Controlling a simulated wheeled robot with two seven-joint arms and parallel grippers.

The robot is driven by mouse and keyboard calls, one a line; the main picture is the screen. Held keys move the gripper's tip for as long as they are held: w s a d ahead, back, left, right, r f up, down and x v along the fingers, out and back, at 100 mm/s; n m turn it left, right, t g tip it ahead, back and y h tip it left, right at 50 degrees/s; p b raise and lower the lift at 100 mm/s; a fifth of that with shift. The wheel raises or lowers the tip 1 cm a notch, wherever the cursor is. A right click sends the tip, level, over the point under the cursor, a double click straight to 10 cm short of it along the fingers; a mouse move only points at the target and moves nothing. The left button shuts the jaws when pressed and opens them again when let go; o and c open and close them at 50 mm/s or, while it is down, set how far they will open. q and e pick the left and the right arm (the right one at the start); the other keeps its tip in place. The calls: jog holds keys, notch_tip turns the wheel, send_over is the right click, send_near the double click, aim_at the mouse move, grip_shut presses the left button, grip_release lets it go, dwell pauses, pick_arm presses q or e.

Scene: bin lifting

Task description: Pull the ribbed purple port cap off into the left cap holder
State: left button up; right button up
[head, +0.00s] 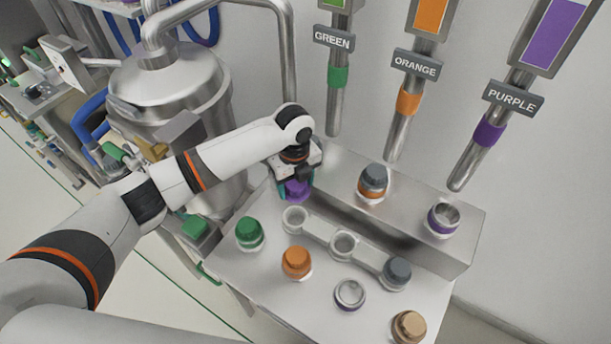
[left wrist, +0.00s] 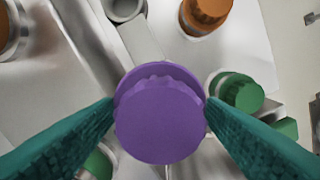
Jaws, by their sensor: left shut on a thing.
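My left gripper (head: 296,186) is shut on the ribbed purple cap (head: 298,190), holding it in the air. In the left wrist view the purple cap (left wrist: 160,120) sits between the two teal fingers. The left cap holder (head: 295,218) is an empty grey ring at the rack's left end. In the head view it shows just below the cap; in the wrist view the cap hides it. The purple-banded port (head: 443,219) stands open on the raised shelf at the right. My right gripper is not in view.
The middle holder (head: 343,246) is empty; a grey cap (head: 397,272) is at the rack's right end. Green (head: 249,233), orange (head: 297,262) and tan (head: 409,327) caps stand around it. Pipes and a steel tank (head: 170,85) rise behind.

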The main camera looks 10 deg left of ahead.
pick_arm(q)
jog(key=shift+s+a+f+b, duration=0.35)
jog(key=shift+a+f+b, duration=0.05)
jog(key=shift+f+b, duration=0.15)
jog(key=f+b, duration=0.3)
jog(key=shift+w+d+f, duration=0.25)
jog(key=shift+f, duration=0.05)
jog(key=shift+f+b, duration=0.35)
jog(key=shift+b, duration=0.25)
jog(key=shift+s+a+r+p, duration=0.1)
jog(key=shift+a+r+p, duration=0.05)
jog(key=shift+r+p, duration=0.35)
jog(key=shift+p, duration=0.25)
jog(key=shift+f, duration=0.15)
